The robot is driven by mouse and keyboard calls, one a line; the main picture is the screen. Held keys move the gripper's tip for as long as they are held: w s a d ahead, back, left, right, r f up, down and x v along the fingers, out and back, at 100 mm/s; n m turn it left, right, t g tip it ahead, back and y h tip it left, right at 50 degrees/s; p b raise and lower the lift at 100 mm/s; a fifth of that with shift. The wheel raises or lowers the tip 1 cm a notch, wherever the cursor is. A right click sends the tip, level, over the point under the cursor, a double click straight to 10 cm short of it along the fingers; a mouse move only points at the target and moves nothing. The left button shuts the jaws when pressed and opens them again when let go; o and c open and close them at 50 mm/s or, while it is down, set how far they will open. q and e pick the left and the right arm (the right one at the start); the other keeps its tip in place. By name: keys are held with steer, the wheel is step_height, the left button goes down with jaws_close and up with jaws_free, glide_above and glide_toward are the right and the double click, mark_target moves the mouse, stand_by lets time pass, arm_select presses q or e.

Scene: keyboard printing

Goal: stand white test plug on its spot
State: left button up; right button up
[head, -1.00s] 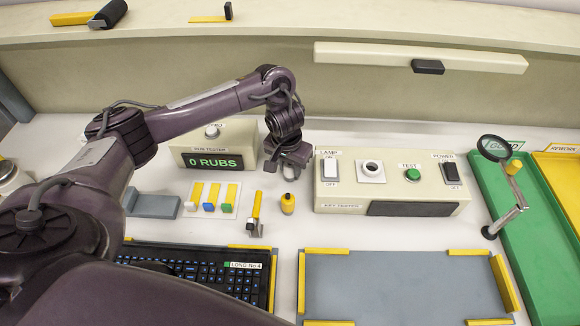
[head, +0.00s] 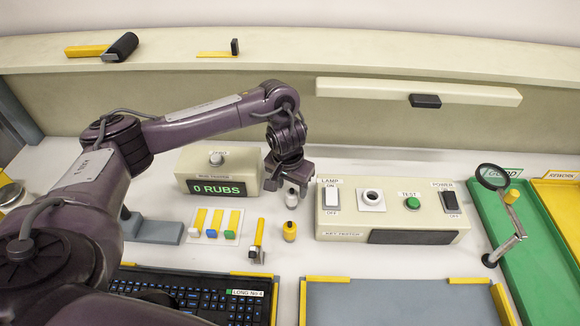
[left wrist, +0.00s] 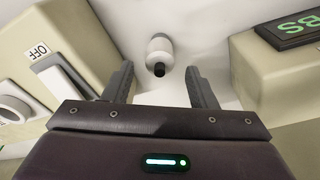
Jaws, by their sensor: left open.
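The white test plug (head: 291,199) is a small white cylinder with a dark tip. It stands on the white table between the rub tester and the key tester. In the left wrist view the plug (left wrist: 159,50) is beyond the fingertips, its dark tip pointing toward me. My left gripper (head: 290,182) is open and empty just above and behind the plug; its fingers (left wrist: 160,80) frame the plug without touching it. I cannot make out a marked spot under the plug. My right gripper is out of view.
A yellow-orange plug (head: 290,231) stands in front of the white one, beside a yellow-handled tool (head: 258,240). The rub tester (head: 190,163) is to the left and the key tester (head: 340,222) to the right. A magnifier (head: 494,177) stands farther right. The keyboard (head: 190,292) is in front.

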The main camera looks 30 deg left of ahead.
mark_target(289, 196)
arm_select(q)
step_height(289, 196, up, 8)
steer(key=s+p, duration=0.1)
steer(key=p, duration=0.1)
steer(key=shift+f, duration=0.15)
steer(key=shift+a, duration=0.1)
